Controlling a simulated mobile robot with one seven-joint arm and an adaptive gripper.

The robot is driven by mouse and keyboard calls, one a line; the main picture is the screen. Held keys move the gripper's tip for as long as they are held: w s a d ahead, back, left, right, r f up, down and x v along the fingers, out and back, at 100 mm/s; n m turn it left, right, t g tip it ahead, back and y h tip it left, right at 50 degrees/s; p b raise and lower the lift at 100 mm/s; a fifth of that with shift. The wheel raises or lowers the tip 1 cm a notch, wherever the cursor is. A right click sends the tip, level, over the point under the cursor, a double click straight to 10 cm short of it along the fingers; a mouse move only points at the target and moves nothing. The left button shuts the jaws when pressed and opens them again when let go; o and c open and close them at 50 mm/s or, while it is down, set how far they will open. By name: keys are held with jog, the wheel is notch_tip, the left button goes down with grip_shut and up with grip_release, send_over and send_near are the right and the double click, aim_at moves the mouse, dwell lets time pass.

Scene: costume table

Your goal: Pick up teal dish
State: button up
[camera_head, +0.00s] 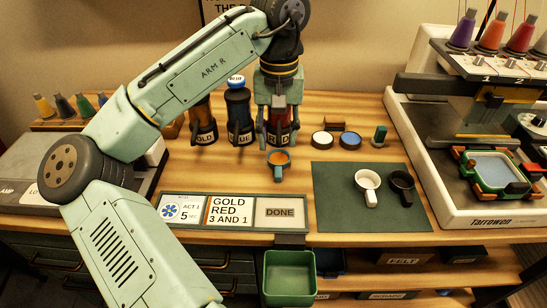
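A small teal-blue dish (278,173) with a stub handle sits on the wooden table, with something orange inside it. My gripper (278,137) points down just behind and above the dish, apart from it as far as I can see. Its two fingers look spread, and a red bottle (280,122) with a partly hidden label shows between and behind them. I cannot tell how near the fingers are to the bottle. Nothing shows held in the fingers.
Blue (240,118) and gold (204,122) bottles stand left of my gripper. Two round tins (322,139) stand to the right. White (367,181) and black (402,183) dishes sit on a green mat (335,200). A sign tray (240,228) lies in front, an embroidery machine (480,195) right.

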aim_at(278, 172)
jog(key=f, duration=0.3)
jog(key=f+p, duration=0.1)
jog(key=f, duration=0.6)
jog(key=shift+s+d+p, duration=0.15)
jog(key=shift+s+p, duration=0.15)
jog(key=shift+c, duration=0.4)
grip_shut()
